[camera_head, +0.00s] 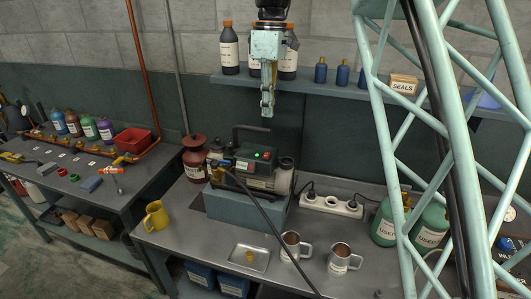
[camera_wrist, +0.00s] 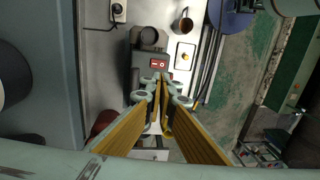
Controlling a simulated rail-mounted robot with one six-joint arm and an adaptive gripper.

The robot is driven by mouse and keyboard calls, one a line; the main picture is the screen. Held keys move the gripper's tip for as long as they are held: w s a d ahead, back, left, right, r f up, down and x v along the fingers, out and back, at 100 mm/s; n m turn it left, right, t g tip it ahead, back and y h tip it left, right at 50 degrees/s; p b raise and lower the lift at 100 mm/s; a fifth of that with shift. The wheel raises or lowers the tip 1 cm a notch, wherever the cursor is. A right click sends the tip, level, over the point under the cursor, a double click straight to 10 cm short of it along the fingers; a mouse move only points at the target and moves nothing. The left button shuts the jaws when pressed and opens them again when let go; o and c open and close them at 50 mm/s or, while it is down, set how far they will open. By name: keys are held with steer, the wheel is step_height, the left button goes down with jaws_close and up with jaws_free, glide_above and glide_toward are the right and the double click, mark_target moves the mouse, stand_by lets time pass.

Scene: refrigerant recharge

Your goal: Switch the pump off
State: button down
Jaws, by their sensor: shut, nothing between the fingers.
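The pump (camera_head: 268,178) is a dark machine with a top handle, standing on a blue-grey block (camera_head: 240,207) on the workbench. Its panel shows a green light (camera_head: 257,154) and a small red part beside it. In the wrist view the pump (camera_wrist: 147,58) lies just beyond the fingertips, with a red switch (camera_wrist: 158,63) on its dark top. My gripper (camera_head: 267,112) points straight down above the pump, shut and empty, clear of it. In the wrist view my gripper's fingers (camera_wrist: 161,82) come together close to the switch in the picture. The switch's position is too small to tell.
A power strip (camera_head: 331,206) lies right of the pump. A small tray (camera_head: 249,258) with a brass fitting and two metal mugs (camera_head: 291,246) stand in front. A black hose crosses the bench front. Bottles stand on the shelf (camera_head: 300,84) behind my gripper. A yellow mug (camera_head: 156,216) is left.

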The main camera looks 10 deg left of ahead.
mark_target(264, 156)
steer(key=shift+s+r, duration=0.1)
steer(key=shift+s, duration=0.05)
stand_by(0.3)
steer(key=shift+b, duration=0.3)
steer(key=shift+s+a+f, duration=0.1)
steer(key=shift+s+f, duration=0.25)
steer(key=shift+f, duration=1.95)
steer(key=shift+s+f, duration=0.3)
steer(key=shift+f, duration=2.05)
steer(key=shift+s+a+f, duration=0.1)
steer(key=shift+s+f, duration=0.25)
steer(key=shift+f, duration=1.95)
steer(key=shift+s+a+f+b, duration=0.1)
steer(key=shift+f+b, duration=0.05)
steer(key=shift+b, duration=0.45)
